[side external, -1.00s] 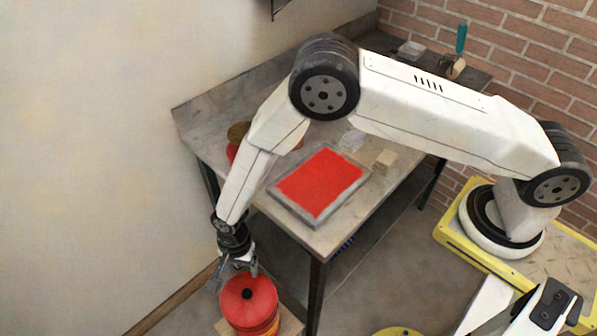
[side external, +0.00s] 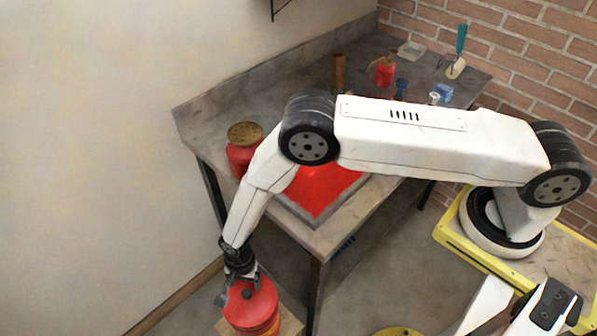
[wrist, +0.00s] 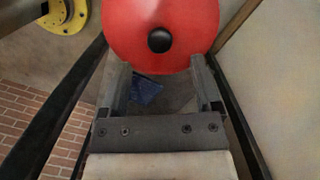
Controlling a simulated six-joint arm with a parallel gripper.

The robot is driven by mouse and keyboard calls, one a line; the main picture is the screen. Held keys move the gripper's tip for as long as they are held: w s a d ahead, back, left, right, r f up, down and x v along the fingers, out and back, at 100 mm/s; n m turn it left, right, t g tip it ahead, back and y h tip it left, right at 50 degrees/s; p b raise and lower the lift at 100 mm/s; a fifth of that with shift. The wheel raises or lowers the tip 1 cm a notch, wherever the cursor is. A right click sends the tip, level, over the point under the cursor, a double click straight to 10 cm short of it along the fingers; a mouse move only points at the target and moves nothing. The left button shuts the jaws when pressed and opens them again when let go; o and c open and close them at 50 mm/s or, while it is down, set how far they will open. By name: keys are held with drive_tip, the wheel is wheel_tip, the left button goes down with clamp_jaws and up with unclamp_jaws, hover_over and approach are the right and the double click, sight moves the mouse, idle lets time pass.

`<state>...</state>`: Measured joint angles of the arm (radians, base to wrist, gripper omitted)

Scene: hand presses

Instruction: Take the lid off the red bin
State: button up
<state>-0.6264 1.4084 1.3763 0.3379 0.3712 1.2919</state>
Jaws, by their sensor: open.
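The red bin (side external: 262,326) stands on a wooden block at the bottom of the side view, beside the table's front leg. Its round red lid (side external: 262,302) is on top, with a small black knob (side external: 247,293) in the middle. My gripper (side external: 238,296) is at the lid, its fingers close to the knob. In the wrist view the lid (wrist: 120,30) and knob (wrist: 160,40) lie just beyond my open, empty fingertips (wrist: 162,70). The knob is not between the fingers in that view. Whether a finger touches the lid cannot be told.
The grey table (side external: 225,105) stands close behind the bin. It holds a red-topped slab (side external: 322,190), a red jar with a brown lid (side external: 243,150), a red can (side external: 384,72) and a green-handled tool (side external: 460,45). The wall is to the left.

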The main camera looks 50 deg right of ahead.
sight(246, 292)
drive_tip(key=shift+f, duration=0.3)
drive_tip(key=shift+s+a+f, duration=0.1)
drive_tip(key=shift+a+f, duration=0.05)
drive_tip(key=shift+f, duration=1.05)
drive_tip(key=shift+s+a+f, duration=0.1)
drive_tip(key=shift+f, duration=1.1)
clamp_jaws()
